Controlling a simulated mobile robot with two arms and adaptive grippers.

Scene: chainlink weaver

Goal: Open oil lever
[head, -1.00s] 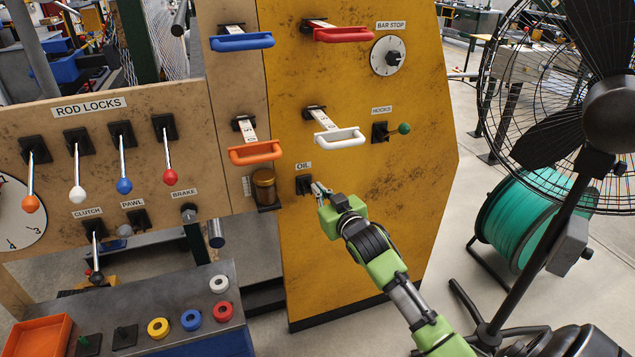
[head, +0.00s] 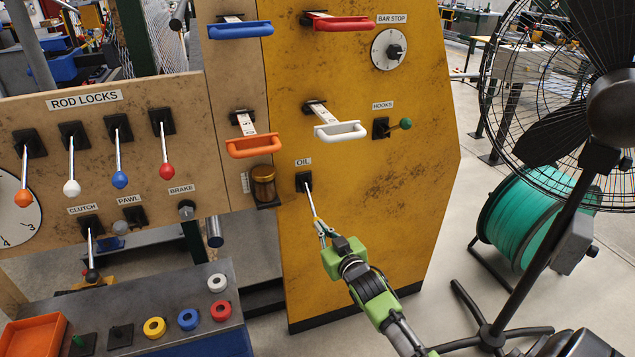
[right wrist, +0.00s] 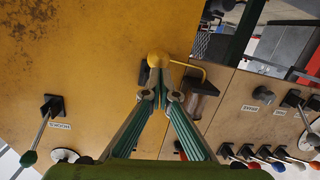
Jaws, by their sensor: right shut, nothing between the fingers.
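The oil lever (head: 310,200) is a thin silver rod on a black base under the OIL label, on the yellow panel. It slants downward from its base. Its yellow ball knob (right wrist: 158,60) shows in the right wrist view, right at the tips of my fingers. My right gripper (head: 322,232) is at the lower end of the rod, and its fingers (right wrist: 160,90) are shut with nothing between them. The fingertips look to be against or just beside the knob; I cannot tell if they touch. The knob is hard to make out in the head view. My left gripper is out of view.
The white handle (head: 340,130) and the green-knobbed hooks lever (head: 400,124) are above the oil lever. An oil jar (head: 263,186) is just left of it. A large fan (head: 612,110) and a teal reel (head: 525,215) stand to the right. The panel below is bare.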

